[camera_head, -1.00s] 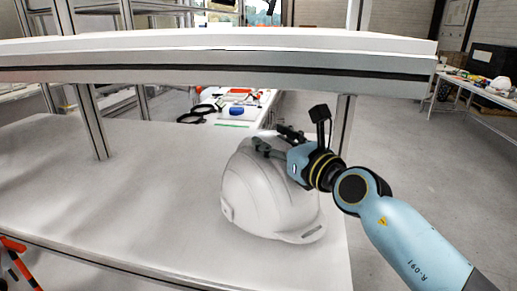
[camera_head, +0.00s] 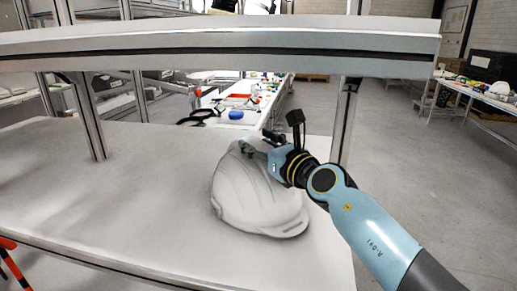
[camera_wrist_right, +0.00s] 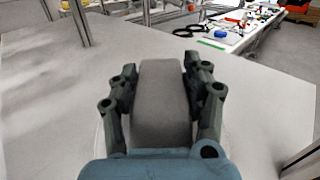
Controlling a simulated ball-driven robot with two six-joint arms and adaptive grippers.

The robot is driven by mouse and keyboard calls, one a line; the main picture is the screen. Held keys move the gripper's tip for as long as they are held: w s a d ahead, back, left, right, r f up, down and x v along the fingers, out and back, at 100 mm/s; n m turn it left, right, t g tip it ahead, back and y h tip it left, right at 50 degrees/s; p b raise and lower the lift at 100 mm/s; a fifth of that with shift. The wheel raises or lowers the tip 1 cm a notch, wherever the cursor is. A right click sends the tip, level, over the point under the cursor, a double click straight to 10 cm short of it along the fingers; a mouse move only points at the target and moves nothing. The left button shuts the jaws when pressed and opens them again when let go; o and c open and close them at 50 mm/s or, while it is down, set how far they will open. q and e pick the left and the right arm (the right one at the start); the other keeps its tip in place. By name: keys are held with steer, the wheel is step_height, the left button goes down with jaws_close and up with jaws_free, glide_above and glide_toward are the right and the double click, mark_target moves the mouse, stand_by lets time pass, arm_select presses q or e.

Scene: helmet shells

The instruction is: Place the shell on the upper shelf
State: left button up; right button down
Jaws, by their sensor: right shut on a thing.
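The white helmet shell (camera_head: 255,198) is over the right part of the lower shelf, brim toward the lower right. It looks slightly tilted. I cannot tell whether its lower edge touches the board. My right gripper (camera_head: 260,144) is shut on the top of the shell. In the right wrist view, its two dark fingers (camera_wrist_right: 161,85) stand on either side of the shell's grey ridge (camera_wrist_right: 162,105). The upper shelf (camera_head: 210,64) crosses the head view above the shell, showing mostly its front edge. My left gripper is not in view.
The lower shelf (camera_head: 85,205) is bare to the left of the shell. A metal post (camera_head: 345,120) stands close behind my right wrist, and another post (camera_head: 88,118) is at the left. A bench with tools (camera_head: 240,105) lies behind. Open floor is at the right.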

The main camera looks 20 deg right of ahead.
steer(key=c, duration=0.6)
jaws_free()
steer(key=shift+f, duration=0.1)
steer(key=shift+s, duration=0.15)
steer(key=s, duration=0.3)
steer(key=s+d, duration=0.1)
steer(key=s, duration=0.3)
steer(key=s+d+p, duration=0.1)
steer(key=s, duration=0.3)
steer(key=shift+s+d+r, duration=0.1)
steer(key=shift+s+r, duration=0.1)
steer(key=shift+s, duration=0.05)
